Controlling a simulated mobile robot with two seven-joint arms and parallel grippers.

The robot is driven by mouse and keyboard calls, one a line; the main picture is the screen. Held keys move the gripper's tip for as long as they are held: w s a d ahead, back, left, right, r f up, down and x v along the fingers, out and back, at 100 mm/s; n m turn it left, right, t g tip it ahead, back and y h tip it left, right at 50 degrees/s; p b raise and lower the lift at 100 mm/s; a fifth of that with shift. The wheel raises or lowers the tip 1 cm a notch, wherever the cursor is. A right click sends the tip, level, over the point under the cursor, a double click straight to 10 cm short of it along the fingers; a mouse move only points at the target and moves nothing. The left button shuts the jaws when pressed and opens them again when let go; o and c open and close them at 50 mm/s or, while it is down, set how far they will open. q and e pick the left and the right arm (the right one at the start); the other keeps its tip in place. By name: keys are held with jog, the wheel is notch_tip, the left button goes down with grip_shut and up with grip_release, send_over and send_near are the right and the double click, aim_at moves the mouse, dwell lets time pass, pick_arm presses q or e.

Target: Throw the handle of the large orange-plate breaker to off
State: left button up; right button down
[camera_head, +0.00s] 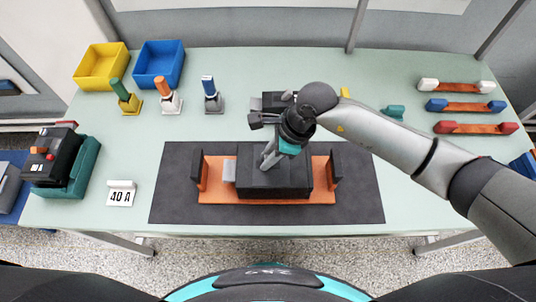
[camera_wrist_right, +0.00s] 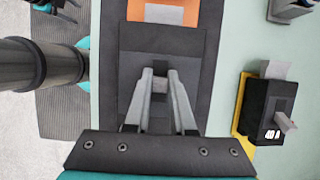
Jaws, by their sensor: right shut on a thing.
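The large breaker is a black block (camera_head: 290,178) on an orange plate (camera_head: 318,193), on a dark mat at the table's front middle. In the right wrist view its dark top (camera_wrist_right: 135,75) fills the middle. My right gripper (camera_head: 268,160) reaches down onto the breaker's top, left of its centre in the head view. In the wrist view its two grey fingers (camera_wrist_right: 160,80) are closed around a small dark handle (camera_wrist_right: 160,84), mostly hidden between them. The handle's tilt is hard to tell. My left gripper is not in view.
A smaller black breaker on a yellow plate (camera_wrist_right: 262,110) stands behind, partly hidden by my arm in the head view. Yellow (camera_head: 100,66) and blue (camera_head: 158,65) bins stand at the back.

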jog(key=shift+d+f+y+b, duration=0.2)
jog(key=shift+d+y+b, duration=0.3)
jog(key=shift+b, duration=0.65)
jog(key=y+b, duration=0.1)
jog(key=b, duration=0.1)
jog(key=d+y+b, duration=0.1)
jog(key=b, duration=0.2)
jog(key=y+b, duration=0.2)
jog(key=b, duration=0.1)
jog(key=shift+d+f, duration=0.2)
jog(key=shift+f, duration=0.1)
jog(key=shift+d+r+y+b, duration=0.15)
jog(key=shift+y+b, duration=0.45)
jog(key=shift+b, duration=0.65)
jog(key=c, duration=0.8)
grip_release()
jog(key=shift+o, duration=0.2)
